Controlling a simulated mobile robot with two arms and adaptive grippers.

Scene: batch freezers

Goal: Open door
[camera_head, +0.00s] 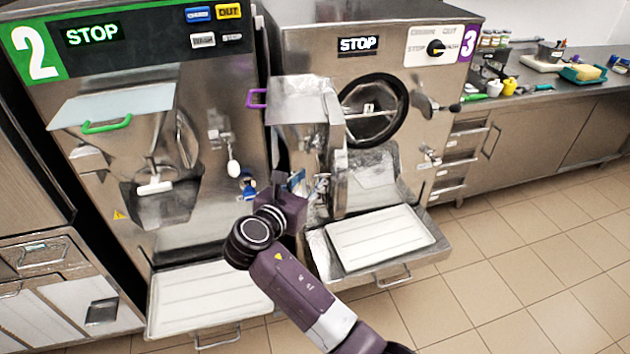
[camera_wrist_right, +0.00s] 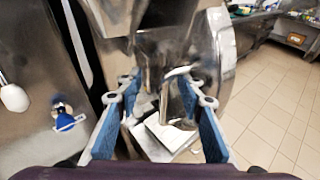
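Batch freezer 3 (camera_head: 400,75) stands right of centre in the head view. Its metal door (camera_head: 303,112), with a purple handle (camera_head: 257,98), stands swung out to the left. The round, black-rimmed opening (camera_head: 373,108) is exposed. My right gripper (camera_head: 298,182) is low beside the door's front. In the right wrist view its blue fingers (camera_wrist_right: 160,100) are spread, with metal parts of the door (camera_wrist_right: 215,50) beyond them. I cannot tell whether a finger touches the door. My left gripper is not in view.
Batch freezer 2 (camera_head: 150,60), with a green handle (camera_head: 106,126), stands close on the left. White trays (camera_head: 380,236) sit on low shelves in front of both machines. A counter (camera_head: 560,85) with small items runs to the right. Tiled floor (camera_head: 540,240) is clear at right.

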